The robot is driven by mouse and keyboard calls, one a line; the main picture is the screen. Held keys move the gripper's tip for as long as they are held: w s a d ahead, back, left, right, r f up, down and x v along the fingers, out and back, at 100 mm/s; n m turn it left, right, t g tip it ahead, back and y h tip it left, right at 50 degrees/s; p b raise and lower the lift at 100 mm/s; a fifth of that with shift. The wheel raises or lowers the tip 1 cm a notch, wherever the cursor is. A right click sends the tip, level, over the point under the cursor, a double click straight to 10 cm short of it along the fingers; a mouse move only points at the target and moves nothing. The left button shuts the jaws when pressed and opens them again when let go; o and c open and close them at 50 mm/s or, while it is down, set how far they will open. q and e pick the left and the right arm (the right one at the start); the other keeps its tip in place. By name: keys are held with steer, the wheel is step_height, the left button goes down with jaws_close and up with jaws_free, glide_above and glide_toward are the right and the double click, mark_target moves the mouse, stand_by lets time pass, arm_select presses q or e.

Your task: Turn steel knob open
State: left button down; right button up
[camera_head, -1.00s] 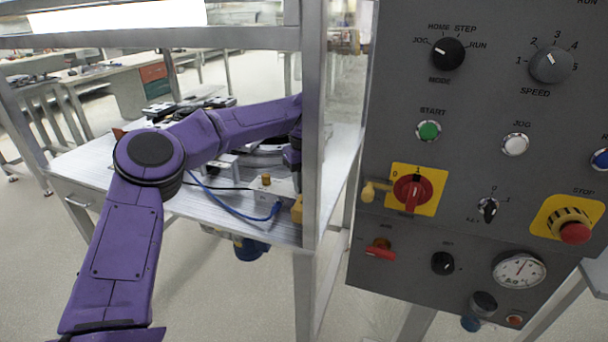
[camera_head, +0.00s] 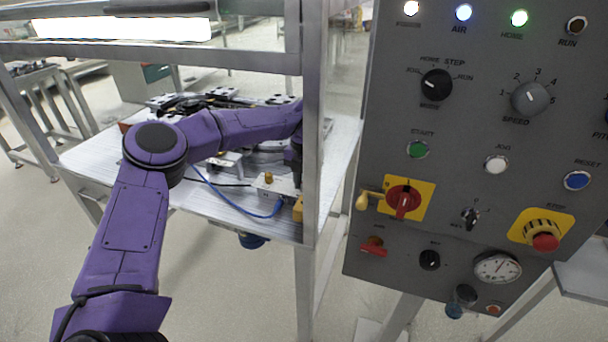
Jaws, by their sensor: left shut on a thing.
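My left gripper (camera_head: 296,178) is at the right end of my purple arm, pointing down over the table's right edge beside the metal post. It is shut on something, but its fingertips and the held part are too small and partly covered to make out. A yellow block (camera_head: 298,208) is just below it. A light grey box (camera_head: 274,187) with a small brass-coloured knob on top (camera_head: 268,177) is just left of it. I cannot clearly make out a steel knob on the table. My right gripper is out of view.
A metal post (camera_head: 314,120) stands close to the gripper's right. A grey control panel (camera_head: 460,130) with knobs, buttons and a red rotary switch (camera_head: 404,198) fills the right side. A blue cable (camera_head: 235,205) runs across the table (camera_head: 100,165).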

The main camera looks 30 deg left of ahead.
arm_select(q)
steer(key=m+p, duration=0.2)
steer(key=m, duration=0.1)
steer(key=shift+r, duration=0.15)
steer(key=shift+m+p, duration=0.75)
steer(key=shift+m, duration=0.95)
steer(key=c, duration=0.9)
jaws_free()
step_height(320, 180, up, 7)
steer(key=shift+r+b, duration=0.1)
steer(key=shift+b, duration=0.3)
